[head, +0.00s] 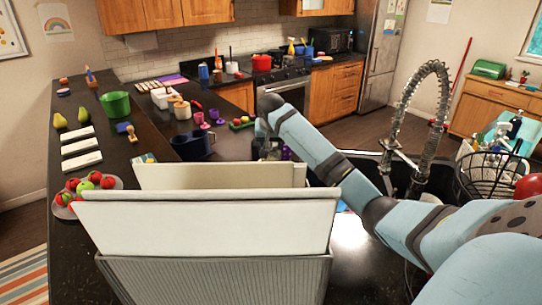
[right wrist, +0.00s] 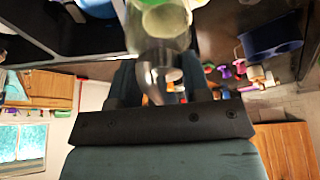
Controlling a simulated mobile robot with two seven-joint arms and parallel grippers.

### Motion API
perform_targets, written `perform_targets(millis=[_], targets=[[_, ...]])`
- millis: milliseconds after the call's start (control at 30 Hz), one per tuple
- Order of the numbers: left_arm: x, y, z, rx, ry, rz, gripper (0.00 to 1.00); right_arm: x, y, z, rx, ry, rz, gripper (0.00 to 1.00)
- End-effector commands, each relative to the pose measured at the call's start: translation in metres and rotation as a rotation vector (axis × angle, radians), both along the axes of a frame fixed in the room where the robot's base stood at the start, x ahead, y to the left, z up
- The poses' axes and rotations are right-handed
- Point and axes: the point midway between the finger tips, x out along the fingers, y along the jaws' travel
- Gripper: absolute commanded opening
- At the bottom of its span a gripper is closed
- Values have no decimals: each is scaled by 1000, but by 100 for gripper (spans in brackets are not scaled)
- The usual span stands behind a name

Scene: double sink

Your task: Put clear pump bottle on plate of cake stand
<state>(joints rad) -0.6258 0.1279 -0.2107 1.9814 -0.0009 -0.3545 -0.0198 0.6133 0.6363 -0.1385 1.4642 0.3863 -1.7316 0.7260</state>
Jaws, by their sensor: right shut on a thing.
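My right arm reaches from the lower right across the sink in the head view. Its gripper (head: 267,148) is small and dark there, over the far side of the counter, partly hidden behind the white boards. In the right wrist view a clear, pale-greenish bottle (right wrist: 160,25) sits at the top, between the fingers; the gripper is shut on it. Its pump cannot be made out. A round plate (head: 68,212) bearing red and green fruit stands at the left of the counter; I cannot tell if it is the cake stand. My left gripper is out of view.
White boards stand in a grey rack (head: 215,275) in the near middle. The coiled faucet (head: 443,110) and wire basket (head: 490,180) are at right.

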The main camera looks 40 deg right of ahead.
Motion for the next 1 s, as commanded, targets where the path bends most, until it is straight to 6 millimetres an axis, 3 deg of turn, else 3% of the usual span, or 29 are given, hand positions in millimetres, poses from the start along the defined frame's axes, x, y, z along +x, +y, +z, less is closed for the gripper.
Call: perform_targets(millis=[267,500,867,900,1000], targets=[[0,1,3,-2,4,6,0,0,0,-20,0,0,0,0],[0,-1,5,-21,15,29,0,0,0,-52,0,0,0,0],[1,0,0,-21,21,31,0,1,0,-57,1,-2,1,0],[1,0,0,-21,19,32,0,1,0,-58,0,-1,0,50],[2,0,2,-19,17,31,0,0,0,-58,0,-1,0,69]])
